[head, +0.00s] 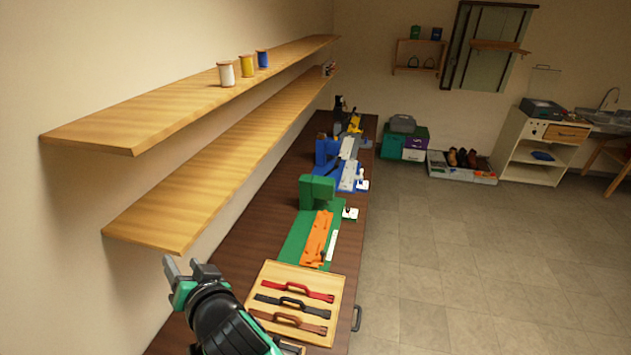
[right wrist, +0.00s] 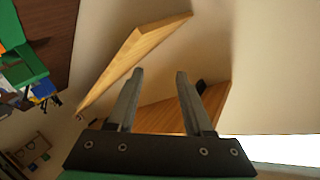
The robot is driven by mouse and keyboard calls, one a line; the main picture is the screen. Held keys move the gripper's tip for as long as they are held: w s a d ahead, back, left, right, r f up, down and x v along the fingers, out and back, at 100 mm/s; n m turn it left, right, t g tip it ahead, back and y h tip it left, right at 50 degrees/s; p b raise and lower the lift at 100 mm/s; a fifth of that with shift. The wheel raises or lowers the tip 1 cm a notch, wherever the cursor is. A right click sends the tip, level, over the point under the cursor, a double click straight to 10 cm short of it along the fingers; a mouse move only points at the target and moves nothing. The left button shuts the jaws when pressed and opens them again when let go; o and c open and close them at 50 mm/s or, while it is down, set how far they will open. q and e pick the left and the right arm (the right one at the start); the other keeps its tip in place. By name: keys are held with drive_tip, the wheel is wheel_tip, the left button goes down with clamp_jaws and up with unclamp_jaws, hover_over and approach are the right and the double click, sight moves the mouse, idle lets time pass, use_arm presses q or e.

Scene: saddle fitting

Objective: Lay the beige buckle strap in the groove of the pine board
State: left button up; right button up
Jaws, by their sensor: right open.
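The pine board (head: 335,298) lies on the near part of the brown bench. It carries a red strap (head: 300,291), a black strap (head: 285,303) and a brown strap (head: 300,323), each with a raised handle-like loop. I cannot make out a beige buckle strap; the near part of the board is partly hidden by my right arm. My right gripper (head: 188,272) is open and empty, raised to the left of the board, with its fingers pointing up. It also shows in the right wrist view (right wrist: 159,76), with nothing between its fingers. My left gripper is not in view.
Two wooden wall shelves (head: 150,119) hang over the bench's left side. The upper one holds several spools (head: 227,74). Beyond the board are a green fixture (head: 317,190) with an orange piece (head: 316,238) and a blue fixture (head: 327,152). The floor at the right is open.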

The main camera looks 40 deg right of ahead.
drive_tip(key=s+d+r+n+t, duration=0.1)
drive_tip(key=s+d+r+t, duration=0.15)
drive_tip(key=r, duration=0.35)
drive_tip(key=s+d+r+t, duration=0.1)
drive_tip(key=d+r, duration=0.2)
drive_tip(key=r, duration=0.4)
drive_tip(key=s+d+r+n+t, duration=0.1)
drive_tip(key=d+r+t, duration=0.15)
drive_tip(key=r, duration=0.35)
drive_tip(key=s+d+r+n+t, duration=0.2)
drive_tip(key=s+d+r+t, duration=0.1)
drive_tip(key=s+r, duration=0.5)
drive_tip(key=s+d+r+n+t, duration=0.3)
drive_tip(key=s+d+r, duration=0.3)
drive_tip(key=s+r, duration=0.3)
drive_tip(key=s, duration=0.2)
drive_tip(key=shift+s+d+t, duration=0.15)
drive_tip(key=shift+s+t, duration=0.2)
drive_tip(key=shift+t, duration=0.05)
wheel_tip(320, 180, down, 30)
drive_tip(key=b, duration=2.9)
drive_tip(key=shift+r+b, duration=0.2)
drive_tip(key=shift+b, duration=0.15)
